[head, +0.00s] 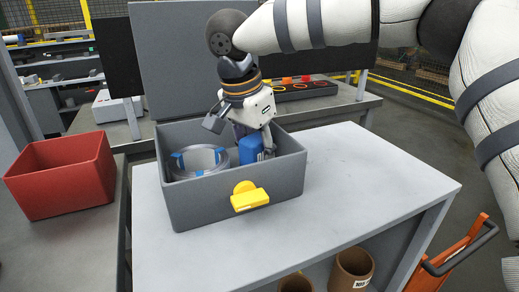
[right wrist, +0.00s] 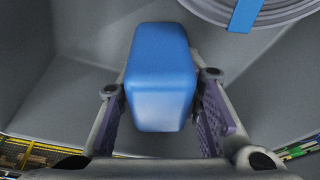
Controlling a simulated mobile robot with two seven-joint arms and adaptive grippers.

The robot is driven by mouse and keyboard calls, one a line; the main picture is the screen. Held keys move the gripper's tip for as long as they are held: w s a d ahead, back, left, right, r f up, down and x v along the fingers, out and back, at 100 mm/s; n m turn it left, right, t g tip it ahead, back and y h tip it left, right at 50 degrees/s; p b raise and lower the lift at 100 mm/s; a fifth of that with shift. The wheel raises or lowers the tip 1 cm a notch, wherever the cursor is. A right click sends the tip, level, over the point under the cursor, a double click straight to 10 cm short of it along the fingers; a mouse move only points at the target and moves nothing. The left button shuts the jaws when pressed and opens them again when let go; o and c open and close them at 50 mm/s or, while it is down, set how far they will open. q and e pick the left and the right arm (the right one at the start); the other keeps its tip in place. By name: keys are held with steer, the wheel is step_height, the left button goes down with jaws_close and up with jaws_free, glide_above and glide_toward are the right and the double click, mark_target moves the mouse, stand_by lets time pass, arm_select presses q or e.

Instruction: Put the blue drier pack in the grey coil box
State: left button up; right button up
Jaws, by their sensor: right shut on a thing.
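The blue drier pack (head: 249,150) is inside the grey coil box (head: 238,207), in its right part. My right gripper (head: 241,128) reaches down into the box from above and is shut on the pack. In the right wrist view the pack (right wrist: 160,75) sits between the two finger pads of the gripper (right wrist: 162,110). Whether the pack touches the box floor cannot be told. My left gripper is not in view.
A coil of steel strip with blue tape (head: 200,160) lies in the left part of the box, beside the pack. A red bin (head: 64,175) stands on the left bench. The white table top (head: 370,178) is clear right of the box.

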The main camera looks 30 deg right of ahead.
steer(key=o, duration=1.2)
steer(key=shift+o, duration=0.2)
steer(key=v, duration=1.2)
